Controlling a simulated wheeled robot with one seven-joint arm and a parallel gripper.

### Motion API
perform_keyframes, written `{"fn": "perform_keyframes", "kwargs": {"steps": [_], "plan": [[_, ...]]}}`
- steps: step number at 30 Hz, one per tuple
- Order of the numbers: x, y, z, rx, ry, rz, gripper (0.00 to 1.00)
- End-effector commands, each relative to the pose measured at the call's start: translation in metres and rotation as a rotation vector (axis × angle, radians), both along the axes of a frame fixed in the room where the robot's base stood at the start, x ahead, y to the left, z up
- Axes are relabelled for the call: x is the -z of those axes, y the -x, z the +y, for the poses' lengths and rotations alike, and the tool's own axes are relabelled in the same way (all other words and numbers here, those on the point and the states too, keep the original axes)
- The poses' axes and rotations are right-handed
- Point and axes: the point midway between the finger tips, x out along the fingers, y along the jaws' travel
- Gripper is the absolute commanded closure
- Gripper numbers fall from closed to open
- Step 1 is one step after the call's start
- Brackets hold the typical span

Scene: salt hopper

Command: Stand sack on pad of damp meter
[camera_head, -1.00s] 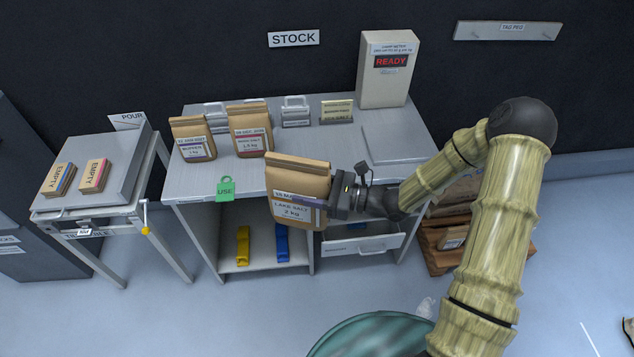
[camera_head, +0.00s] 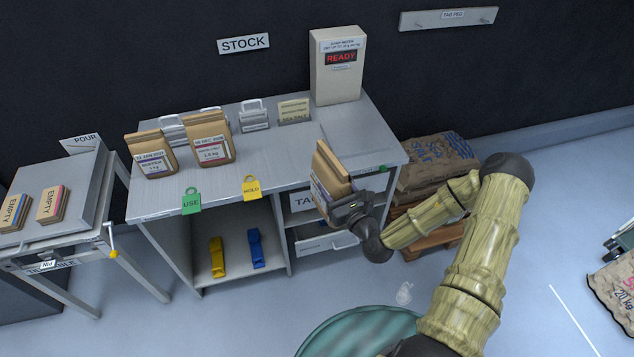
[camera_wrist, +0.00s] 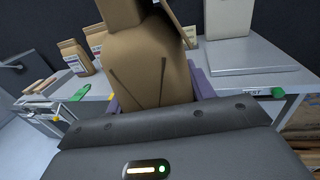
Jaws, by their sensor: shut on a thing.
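The damp meter (camera_head: 337,68) is a beige box with a red READY display at the back right of the table. Its flat grey pad (camera_head: 360,138) lies in front of it, partly hidden by the held sack. It also shows in the wrist view (camera_wrist: 248,66). My gripper (camera_head: 346,203) is shut on a brown paper sack (camera_head: 331,168), held at the table's front edge, left of and in front of the pad. The sack looks tilted in the head view, and its label is mostly turned away. In the wrist view, the sack (camera_wrist: 150,70) fills the middle.
Two brown sacks (camera_head: 152,153) (camera_head: 209,138) stand on the table's left part, near grey clips and a sign (camera_head: 294,111). A drawer (camera_head: 325,244) is open below. Large sacks (camera_head: 436,160) lie to the right.

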Motion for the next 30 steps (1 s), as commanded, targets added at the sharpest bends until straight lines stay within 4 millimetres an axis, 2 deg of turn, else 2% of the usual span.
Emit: {"fn": "perform_keyframes", "kwargs": {"steps": [6,15,21,30], "plan": [[0.021,0.0,-0.032,0.176,-0.009,-0.009,1.0],[0.052,0.007,-0.068,0.378,-0.007,-0.01,1.0],[0.06,0.01,-0.078,0.433,-0.004,-0.012,1.0],[0.06,0.01,-0.077,0.435,-0.005,-0.013,1.0]]}}
